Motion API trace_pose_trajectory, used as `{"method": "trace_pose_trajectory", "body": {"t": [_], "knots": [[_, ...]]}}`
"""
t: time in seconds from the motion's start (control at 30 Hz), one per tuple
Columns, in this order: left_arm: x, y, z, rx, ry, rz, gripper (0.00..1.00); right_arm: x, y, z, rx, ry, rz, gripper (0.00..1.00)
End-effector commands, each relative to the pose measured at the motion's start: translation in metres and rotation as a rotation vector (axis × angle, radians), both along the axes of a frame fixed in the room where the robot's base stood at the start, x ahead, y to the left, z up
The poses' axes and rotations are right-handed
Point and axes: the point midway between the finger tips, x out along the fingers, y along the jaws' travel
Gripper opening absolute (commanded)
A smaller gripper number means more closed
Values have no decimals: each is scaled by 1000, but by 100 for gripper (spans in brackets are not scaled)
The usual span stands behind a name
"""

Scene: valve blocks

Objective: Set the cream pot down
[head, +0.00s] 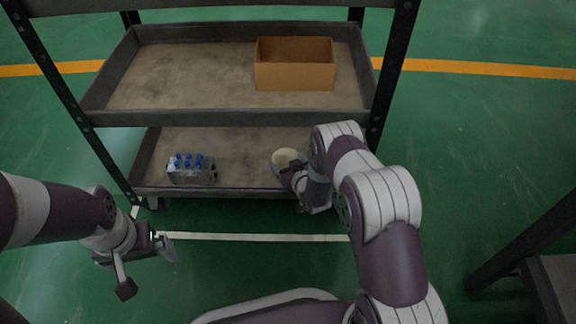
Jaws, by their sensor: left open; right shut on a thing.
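The cream pot (284,156) is at the lower shelf of the cart, right of its middle; my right gripper (290,167) is shut on it from the front. The gripper and wrist hide part of the pot, and I cannot tell whether its base touches the shelf. My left gripper (146,268) is open and empty, low on the left, in front of the cart and over the green floor.
A grey valve block with blue caps (190,172) stands on the lower shelf (235,145) at the left. An open cardboard box (295,75) stands on the upper shelf (190,75). Dark cart posts flank the shelves. The lower shelf between block and pot is clear.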

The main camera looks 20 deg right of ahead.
Motion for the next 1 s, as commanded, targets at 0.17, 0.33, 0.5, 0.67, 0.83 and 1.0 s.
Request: {"method": "trace_pose_trajectory", "body": {"t": [0.17, 0.33, 0.5, 0.67, 0.83, 1.0], "knots": [[0, 0, -3, 0, 0, 0, 100, 0, 0, -4, 0, 1, 0, 94], [0, 0, -2, 0, 0, 0, 100, 0, 0, -3, 0, 1, 0, 100], [0, 0, 9, 0, 0, 0, 100, -6, -1, 7, 1, 3, 0, 100], [0, 0, 38, 0, 0, 0, 100, -43, -5, 27, 1, 5, -2, 100], [0, 0, 60, 0, 0, 0, 100, -83, -10, 42, 1, 4, -2, 100], [0, 0, 69, 0, 0, 0, 100, -106, -12, 48, 0, 4, 0, 100]]}}
